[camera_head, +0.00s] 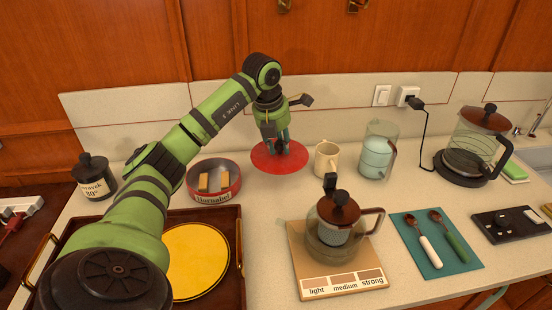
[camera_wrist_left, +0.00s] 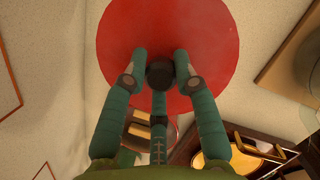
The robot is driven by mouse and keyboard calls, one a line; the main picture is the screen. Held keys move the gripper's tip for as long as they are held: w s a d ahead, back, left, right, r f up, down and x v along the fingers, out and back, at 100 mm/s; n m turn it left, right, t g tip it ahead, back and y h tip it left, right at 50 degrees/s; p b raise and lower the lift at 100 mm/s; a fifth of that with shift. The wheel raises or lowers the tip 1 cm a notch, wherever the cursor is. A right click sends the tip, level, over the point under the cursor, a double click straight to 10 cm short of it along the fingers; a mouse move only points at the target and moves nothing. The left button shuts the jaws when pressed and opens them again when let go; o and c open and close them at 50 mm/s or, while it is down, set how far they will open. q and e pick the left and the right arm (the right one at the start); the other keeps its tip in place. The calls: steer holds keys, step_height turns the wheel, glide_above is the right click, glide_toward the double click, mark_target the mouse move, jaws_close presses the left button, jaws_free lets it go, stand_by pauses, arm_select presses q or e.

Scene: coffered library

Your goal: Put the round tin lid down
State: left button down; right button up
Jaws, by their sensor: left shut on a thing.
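The round tin lid looks to be the flat red disc (camera_head: 293,162) at the back of the counter, left of the cream mug. It fills much of the wrist view (camera_wrist_left: 225,50), with a dark round knob (camera_wrist_left: 160,72) at its middle. My left gripper (camera_head: 275,140) is above the disc, pointing down, its fingers closed around the knob. The disc looks level; I cannot tell whether it touches the counter. The open tin (camera_head: 213,197), grey inside with a red band, stands to the left and holds tan blocks. My right gripper is out of view.
A cream mug (camera_head: 327,160) and a glass jug (camera_head: 377,150) stand right of the disc. A coffee pot (camera_head: 337,222) stands on a marked board (camera_head: 343,282) in front. A dark tray (camera_head: 222,218) with a yellow disc (camera_head: 197,262) is front left. A black-lidded jar (camera_head: 94,178) stands far left.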

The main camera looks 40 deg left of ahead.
mark_target(277, 157)
arm_select(q)
step_height(277, 157, down, 7)
steer(key=shift+r+p, duration=0.2)
steer(key=shift+p, duration=0.25)
steer(key=shift+f, duration=0.15)
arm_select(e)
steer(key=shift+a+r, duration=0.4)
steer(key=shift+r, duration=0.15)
arm_select(q)
steer(key=shift+f, duration=0.2)
steer(key=c, duration=1)
jaws_free()
steer(key=shift+o, duration=0.2)
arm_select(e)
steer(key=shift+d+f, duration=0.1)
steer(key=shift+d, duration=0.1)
arm_select(q)
steer(key=shift+r, duration=0.15)
